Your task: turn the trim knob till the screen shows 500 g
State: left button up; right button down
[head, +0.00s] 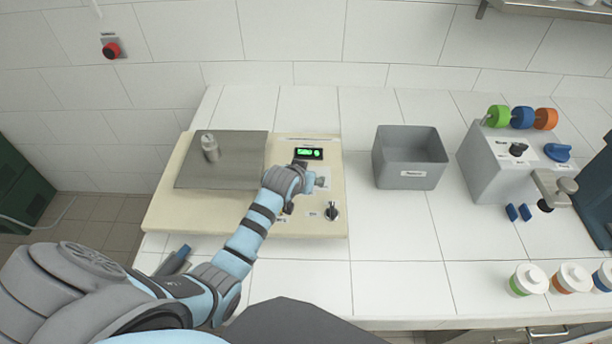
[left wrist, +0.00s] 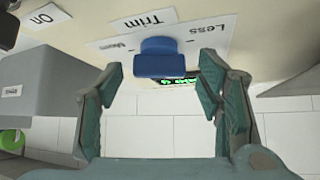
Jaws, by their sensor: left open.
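The blue trim knob (left wrist: 160,58) shows in the left wrist view, on a pale panel with the words Less, Trim and More. My left gripper (left wrist: 160,80) is open, with one finger on each side of the knob and a gap visible on both sides. In the head view my left gripper (head: 312,184) is over the scale (head: 165,212) and hides the knob. The screen (head: 309,153) shows green digits too small to read. It also shows in the left wrist view (left wrist: 181,82), partly covered. My right gripper is not in view.
A metal weight (head: 210,150) stands on the scale's steel plate (head: 225,175). A black and silver rotary switch (head: 331,211) is at the scale's front right. A grey bin (head: 410,160) and a grey machine (head: 495,160) stand to the right. White tiles between are clear.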

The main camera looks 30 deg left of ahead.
pick_arm(q)
jog(key=v, duration=1.2)
jog(key=shift+w, duration=0.1)
